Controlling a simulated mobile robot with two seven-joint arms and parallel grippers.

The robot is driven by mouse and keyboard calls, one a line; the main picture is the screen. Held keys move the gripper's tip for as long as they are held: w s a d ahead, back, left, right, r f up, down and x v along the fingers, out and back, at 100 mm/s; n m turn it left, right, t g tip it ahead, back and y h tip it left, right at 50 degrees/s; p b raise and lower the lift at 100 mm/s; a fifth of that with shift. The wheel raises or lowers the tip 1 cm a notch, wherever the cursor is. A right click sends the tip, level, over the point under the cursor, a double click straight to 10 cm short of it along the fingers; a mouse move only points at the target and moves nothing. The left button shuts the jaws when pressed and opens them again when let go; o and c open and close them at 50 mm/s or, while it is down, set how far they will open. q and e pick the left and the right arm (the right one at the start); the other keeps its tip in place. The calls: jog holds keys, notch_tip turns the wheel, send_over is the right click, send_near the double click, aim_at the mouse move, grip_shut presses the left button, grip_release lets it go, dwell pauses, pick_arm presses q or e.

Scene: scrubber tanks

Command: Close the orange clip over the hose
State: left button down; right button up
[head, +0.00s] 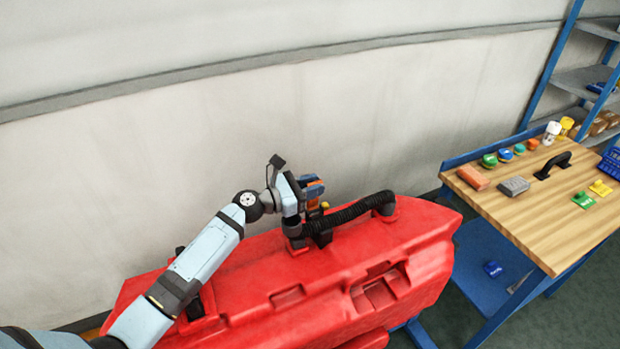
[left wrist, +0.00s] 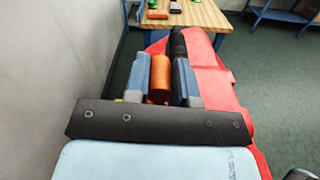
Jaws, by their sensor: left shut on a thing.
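The orange clip (left wrist: 160,80) stands between the two blue-grey fingers of my left gripper (left wrist: 161,84) in the left wrist view, and the gripper is shut on it. In the head view my left gripper (head: 313,187) is above the left end of the black corrugated hose (head: 345,214), with some orange showing between its fingers. The hose arcs along the top of the red tank (head: 255,277) to a black fitting at its right end. In the left wrist view the hose (left wrist: 178,45) runs just beyond the fingers. The clip's hinge and latch are hidden. My right gripper is out of view.
A wooden-topped workbench (head: 545,222) stands right of the tank, with bricks, coloured pieces and a black handle (head: 553,165) on it. A blue shelf rack (head: 585,80) is behind it. A pale wall (head: 200,150) rises close behind the tank and my left arm.

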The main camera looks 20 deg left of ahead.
pick_arm(q)
jog(key=c, duration=1)
grip_release()
jog(key=shift+s, duration=0.1)
jog(key=shift+o, duration=0.2)
jog(key=b+v, duration=0.3)
jog(key=v, duration=1)
jog(key=shift+s+a, duration=0.2)
jog(key=shift+s, duration=0.1)
jog(key=shift+c, duration=0.3)
